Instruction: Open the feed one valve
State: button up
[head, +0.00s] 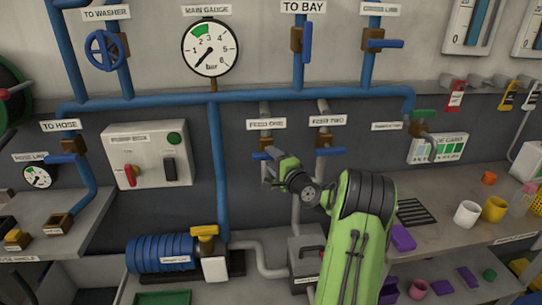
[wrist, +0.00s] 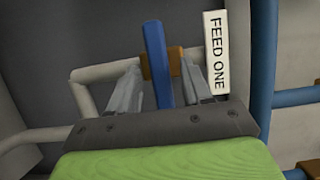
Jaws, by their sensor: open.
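The feed one valve has a brown body (head: 265,143) and a blue lever handle (head: 257,155) on a grey pipe, under the "FEED ONE" label (head: 266,124). The handle lies across the pipe. In the wrist view the blue handle (wrist: 154,50) stands between the two fingers, with the brown body (wrist: 174,62) behind it and the label (wrist: 216,52) to the right. My gripper (head: 271,167) is at the valve in the head view, and my arm hides part of the handle. In the wrist view my gripper (wrist: 162,75) is open, with a gap visible on both sides of the handle.
The feed two valve (head: 323,140), with its own blue handle, is just to the right. A vertical blue pipe (head: 218,170) runs to the left. The pump box (head: 147,155) is farther left. A shelf with mugs (head: 467,213) lies at right.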

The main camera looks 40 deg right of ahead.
jog(key=shift+w+d, duration=0.1)
jog(key=shift+w, duration=0.45)
grip_shut()
